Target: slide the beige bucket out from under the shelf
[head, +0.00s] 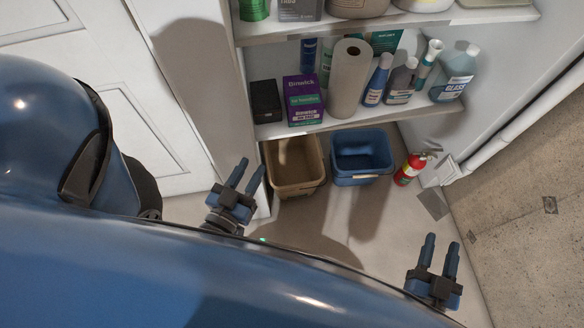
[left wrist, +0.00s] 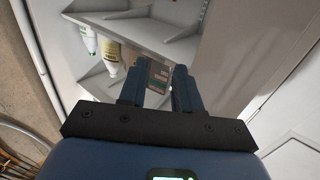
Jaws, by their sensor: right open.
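The beige bucket (head: 294,182) stands upright on the floor under the lowest shelf (head: 335,124), next to a blue bucket. Its front rim shows and its back is partly hidden by the shelf. My left gripper (head: 250,170) is in front of and to the left of the beige bucket, apart from it. Its two fingers are spread with nothing between them; in the left wrist view the fingers (left wrist: 157,75) point toward shelves. My right gripper (head: 440,246) is open and empty, far to the right, over the floor.
The blue bucket (head: 361,156) stands right of the beige one. A red fire extinguisher (head: 410,168) stands by the right wall. A paper towel roll (head: 348,80), a purple box (head: 303,99) and several bottles stand on the lowest shelf. The floor in front (head: 340,222) is clear.

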